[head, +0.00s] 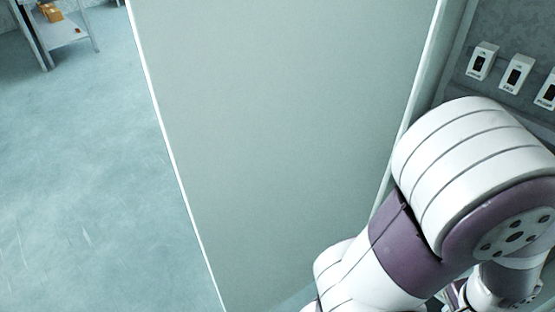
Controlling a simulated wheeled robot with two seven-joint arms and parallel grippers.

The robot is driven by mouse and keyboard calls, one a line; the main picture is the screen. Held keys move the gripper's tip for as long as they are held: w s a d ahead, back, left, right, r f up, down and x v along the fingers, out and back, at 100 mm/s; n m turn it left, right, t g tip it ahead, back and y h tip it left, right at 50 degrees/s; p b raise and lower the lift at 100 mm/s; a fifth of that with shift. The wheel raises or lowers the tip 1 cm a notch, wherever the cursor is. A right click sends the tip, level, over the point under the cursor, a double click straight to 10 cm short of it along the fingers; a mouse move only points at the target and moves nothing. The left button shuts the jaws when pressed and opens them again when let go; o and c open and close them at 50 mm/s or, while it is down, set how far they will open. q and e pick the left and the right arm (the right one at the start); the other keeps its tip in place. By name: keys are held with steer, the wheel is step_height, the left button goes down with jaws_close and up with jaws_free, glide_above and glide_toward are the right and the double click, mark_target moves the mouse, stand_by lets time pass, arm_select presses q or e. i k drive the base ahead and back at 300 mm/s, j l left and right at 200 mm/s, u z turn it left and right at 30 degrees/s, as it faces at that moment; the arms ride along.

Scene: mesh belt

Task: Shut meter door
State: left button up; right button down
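The meter door (275,130) is a large flat grey-green panel with pale edges. It fills the middle of the head view and stands open, swung out from the cabinet (460,70) at the right. My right arm bends in front of the cabinet opening at the lower right, close to the door's right side in the picture. It hides the lower part of the opening. I cannot tell whether the arm touches the door. Neither gripper's fingers can be made out in the head view.
Several small white labelled units, one of them a meter-like box (483,61), sit on the cabinet's inner panel at the upper right. A metal shelf (62,27) with an orange-brown box (48,12) stands at the far upper left. The floor (80,170) left of the door is clear.

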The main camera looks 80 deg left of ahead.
mark_target(280, 120)
steer(key=k+j, duration=0.15)
steer(key=k, duration=0.25)
steer(key=k+j, duration=0.15)
steer(key=k, duration=0.25)
steer(key=k+j, duration=0.2)
steer(key=k, duration=0.25)
steer(key=k+j+u, duration=0.1)
steer(key=k, duration=0.3)
steer(key=k+j, duration=0.1)
steer(key=j, duration=1.2)
steer(key=k+j, duration=0.15)
steer(key=j, duration=0.5)
steer(key=k+j, duration=0.1)
steer(key=j, duration=0.5)
steer(key=j+u, duration=0.3)
steer(key=j, duration=0.55)
